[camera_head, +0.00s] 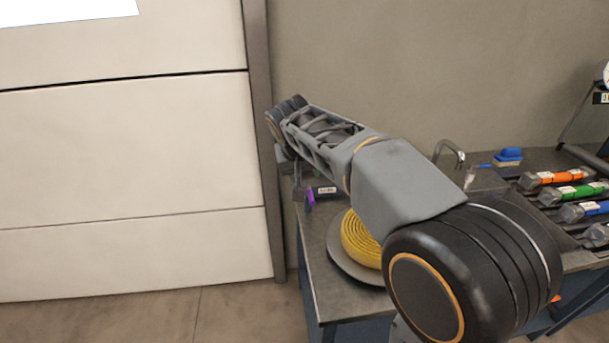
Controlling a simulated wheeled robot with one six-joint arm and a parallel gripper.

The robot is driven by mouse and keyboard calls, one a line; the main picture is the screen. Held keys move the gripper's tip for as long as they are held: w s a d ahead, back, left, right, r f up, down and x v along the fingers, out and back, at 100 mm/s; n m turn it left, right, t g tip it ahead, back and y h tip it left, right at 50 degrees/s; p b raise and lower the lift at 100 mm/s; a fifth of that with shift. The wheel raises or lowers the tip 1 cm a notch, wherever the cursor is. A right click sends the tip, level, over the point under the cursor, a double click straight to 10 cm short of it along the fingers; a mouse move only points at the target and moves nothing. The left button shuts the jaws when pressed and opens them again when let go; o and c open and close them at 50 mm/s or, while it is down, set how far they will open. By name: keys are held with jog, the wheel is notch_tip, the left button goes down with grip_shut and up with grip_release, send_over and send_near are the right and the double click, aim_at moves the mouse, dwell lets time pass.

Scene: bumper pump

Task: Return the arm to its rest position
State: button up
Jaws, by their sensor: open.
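My grey arm reaches from the big black shoulder joint at lower right up and left to a dark joint near the wall strip. Beyond that joint, my gripper (300,190) shows only as small dark parts low over the left end of the bench, partly hidden by the arm. It is open. A dark piece with a white label and a purple part (310,198) is right beside it on the bench's left end; I cannot tell whether they touch.
A coiled yellow hose (358,240) lies on a round grey plate on the workbench (320,265), partly behind my arm. Orange (560,177), green (575,192) and blue (585,211) handled items and a blue brush (508,156) are at right. Floor at lower left is clear.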

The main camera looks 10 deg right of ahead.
dwell(0.3)
jog(key=s+d+f+y+p, duration=0.1)
jog(key=s+d+f, duration=0.2)
jog(key=s, duration=0.7)
jog(key=s+d+f+g+y+p, duration=0.1)
jog(key=s+d+f, duration=0.2)
jog(key=s, duration=0.7)
notch_tip(320, 180, down, 2)
jog(key=shift+d+f+p, duration=0.1)
jog(key=shift+d+p, duration=0.3)
